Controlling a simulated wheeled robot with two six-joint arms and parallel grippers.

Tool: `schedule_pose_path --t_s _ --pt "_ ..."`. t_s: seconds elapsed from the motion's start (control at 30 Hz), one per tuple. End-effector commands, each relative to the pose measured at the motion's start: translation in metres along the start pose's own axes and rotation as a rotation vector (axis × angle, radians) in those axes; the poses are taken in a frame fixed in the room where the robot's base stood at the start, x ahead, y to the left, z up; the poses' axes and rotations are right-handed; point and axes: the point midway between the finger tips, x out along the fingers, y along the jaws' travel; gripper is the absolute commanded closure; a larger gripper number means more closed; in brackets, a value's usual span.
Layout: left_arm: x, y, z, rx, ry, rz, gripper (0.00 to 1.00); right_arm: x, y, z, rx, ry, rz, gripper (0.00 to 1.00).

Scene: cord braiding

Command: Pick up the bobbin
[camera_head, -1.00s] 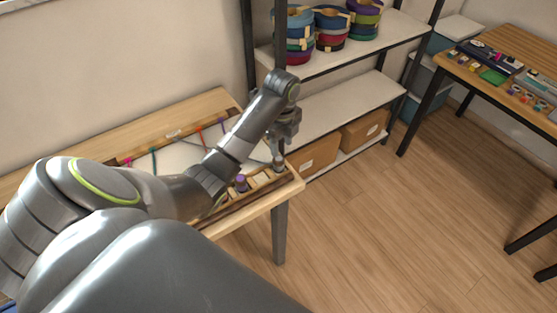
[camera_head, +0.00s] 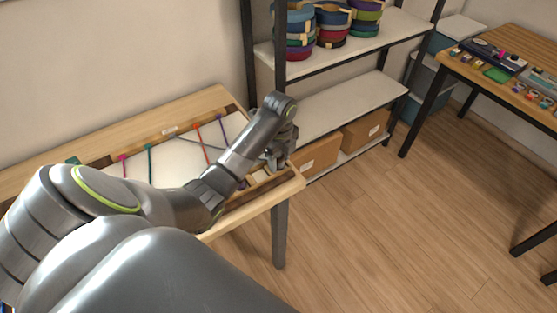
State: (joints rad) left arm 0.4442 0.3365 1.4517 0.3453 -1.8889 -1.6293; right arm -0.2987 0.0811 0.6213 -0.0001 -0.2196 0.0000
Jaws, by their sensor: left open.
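My left gripper (camera_head: 277,163) is open and points down at the right end of the wooden table (camera_head: 205,103), low over the bobbin tray (camera_head: 257,191) along its front edge. A grey bobbin stood at this spot a second ago; now the gripper covers it, and I cannot tell whether the fingers are around it. A purple bobbin (camera_head: 243,184) shows in the tray just left of the gripper, partly behind my arm. A white braiding board (camera_head: 172,165) with pink, green, orange and purple cords lies behind my arm. My right gripper is not in view.
A shelf unit (camera_head: 345,105) with stacked coloured rolls (camera_head: 331,22) and cardboard boxes (camera_head: 318,155) stands just behind the table's right end. Another table (camera_head: 515,42) with small goods is at the far right. The floor between is clear.

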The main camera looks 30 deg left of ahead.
Motion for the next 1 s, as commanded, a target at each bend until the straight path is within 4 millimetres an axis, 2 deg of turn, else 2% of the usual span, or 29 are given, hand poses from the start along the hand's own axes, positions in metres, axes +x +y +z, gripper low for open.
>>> schedule_pose_path --t_s 0.13,0.4,0.67,0.83,0.93,1.0 --pt "0.0 0.0 0.0 0.0 0.0 0.0 0.59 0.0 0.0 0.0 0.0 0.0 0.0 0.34" --pt "0.0 0.0 0.0 0.0 0.0 -0.001 0.92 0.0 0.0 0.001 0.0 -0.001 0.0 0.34" --pt "-0.004 -0.001 0.0 0.0 -0.001 -0.002 0.92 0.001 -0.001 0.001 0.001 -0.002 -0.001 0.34" --pt "-0.026 -0.001 0.001 0.002 -0.002 -0.006 0.92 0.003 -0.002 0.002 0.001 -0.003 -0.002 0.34" --pt "-0.056 -0.002 0.001 0.001 -0.002 -0.007 0.92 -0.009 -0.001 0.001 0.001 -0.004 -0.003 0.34" --pt "-0.067 0.0 0.0 0.0 0.0 0.0 0.92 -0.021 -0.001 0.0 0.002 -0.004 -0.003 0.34"
